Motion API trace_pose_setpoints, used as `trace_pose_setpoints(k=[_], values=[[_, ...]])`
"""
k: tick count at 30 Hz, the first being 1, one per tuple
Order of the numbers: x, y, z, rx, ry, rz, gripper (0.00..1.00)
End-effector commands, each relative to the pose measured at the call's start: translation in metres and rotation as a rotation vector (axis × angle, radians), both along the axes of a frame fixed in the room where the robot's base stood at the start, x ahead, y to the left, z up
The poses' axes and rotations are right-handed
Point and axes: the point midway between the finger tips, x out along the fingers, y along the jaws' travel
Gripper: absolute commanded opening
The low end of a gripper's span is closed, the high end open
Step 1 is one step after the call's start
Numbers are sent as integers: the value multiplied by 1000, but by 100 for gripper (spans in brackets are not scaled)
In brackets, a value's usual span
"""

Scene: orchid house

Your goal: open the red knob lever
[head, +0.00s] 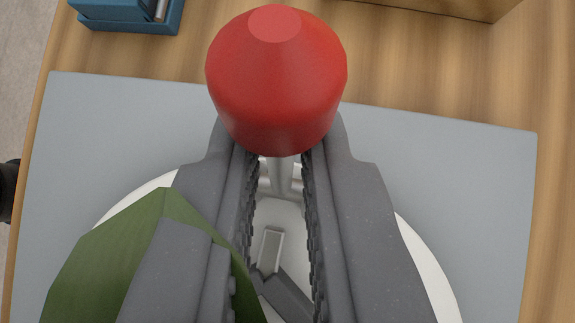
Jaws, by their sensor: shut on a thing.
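The red knob (277,85) of the lever is large at the top middle of the head view, a rounded cone with a flat, paler end. A pale metal stem (280,178) runs down from it between my fingers. My gripper (279,160) is shut on the red knob lever, one dark ridged finger on each side just below the knob. A white round thing (425,262) lies below, mostly covered by my gripper.
A grey-blue mat (460,160) lies on the wooden table (400,75). A green leaf-like thing (95,260) is at lower left, close to my left finger. A blue container (130,18) stands at upper left, and a wooden object (470,8) at the top right.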

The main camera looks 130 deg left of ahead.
Motion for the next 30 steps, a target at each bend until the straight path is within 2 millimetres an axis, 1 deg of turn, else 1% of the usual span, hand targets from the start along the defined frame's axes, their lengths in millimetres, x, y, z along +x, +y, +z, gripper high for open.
trace_pose_setpoints(k=[1, 2, 3, 12, 16, 30], values=[[1, 2, 7, 11, -7, -2, 14], [1, 2, 7, 11, -7, -2, 23], [1, 2, 6, 9, -6, -2, 34], [1, 1, 3, 6, -3, -2, 34], [3, -5, 8, 5, -4, -4, 34], [17, -57, 63, 5, -4, -4, 34]])
